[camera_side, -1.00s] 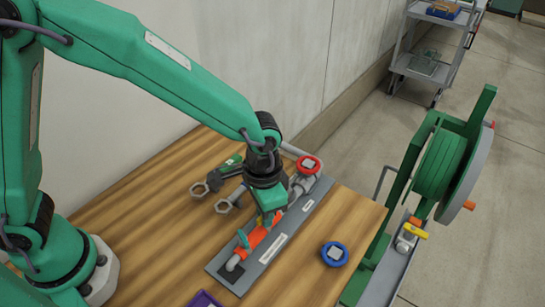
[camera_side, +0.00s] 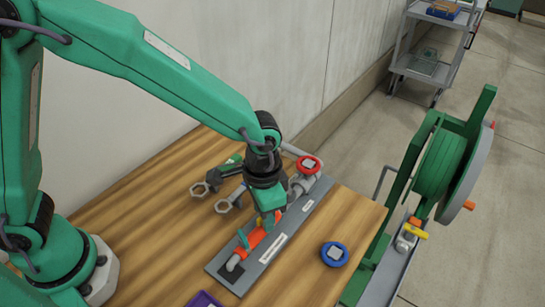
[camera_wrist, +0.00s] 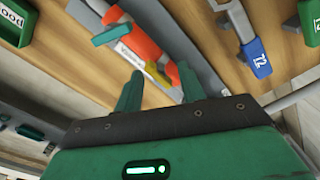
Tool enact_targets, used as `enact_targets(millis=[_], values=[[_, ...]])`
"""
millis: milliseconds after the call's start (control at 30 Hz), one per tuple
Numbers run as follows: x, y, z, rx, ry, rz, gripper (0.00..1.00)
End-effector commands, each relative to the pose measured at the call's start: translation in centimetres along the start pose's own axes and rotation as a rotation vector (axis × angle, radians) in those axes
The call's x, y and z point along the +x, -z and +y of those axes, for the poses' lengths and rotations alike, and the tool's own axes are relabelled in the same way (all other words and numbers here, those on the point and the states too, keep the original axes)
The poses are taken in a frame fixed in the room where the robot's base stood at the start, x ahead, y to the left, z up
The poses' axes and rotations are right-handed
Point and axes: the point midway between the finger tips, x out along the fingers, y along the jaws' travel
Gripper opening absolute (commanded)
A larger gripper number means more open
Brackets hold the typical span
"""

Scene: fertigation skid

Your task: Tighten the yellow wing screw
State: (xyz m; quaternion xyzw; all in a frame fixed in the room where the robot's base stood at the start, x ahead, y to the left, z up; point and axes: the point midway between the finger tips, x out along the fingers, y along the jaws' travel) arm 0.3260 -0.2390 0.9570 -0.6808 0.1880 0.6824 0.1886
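The yellow wing screw (camera_wrist: 157,73) shows in the wrist view on an orange body (camera_wrist: 145,42) in a pipe run. My gripper (camera_wrist: 160,73) points at it with its two green fingers apart. The screw appears between the fingertips, and I cannot tell whether either finger touches it. In the side view my gripper (camera_side: 267,220) is low over the orange body (camera_side: 256,238), and it hides the screw there.
The pipe lies on a grey plate (camera_side: 236,284) on the wooden table. A red handwheel (camera_side: 308,165) is at its far end, and a blue one (camera_side: 334,254) lies to the right. Wrench-like tools (camera_side: 222,205) lie to the left. A green hose reel (camera_side: 437,165) stands beyond the table.

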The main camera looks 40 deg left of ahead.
Motion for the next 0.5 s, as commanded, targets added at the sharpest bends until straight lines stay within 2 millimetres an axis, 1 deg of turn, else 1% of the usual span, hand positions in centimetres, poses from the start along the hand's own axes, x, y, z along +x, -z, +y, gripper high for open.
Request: enact_targets(millis=[233,500], values=[[-1.8,0.1,0.0,0.0,0.0,0.003,0.4],[-5.3,0.0,0.0,0.0,0.0,0.003,0.4]])
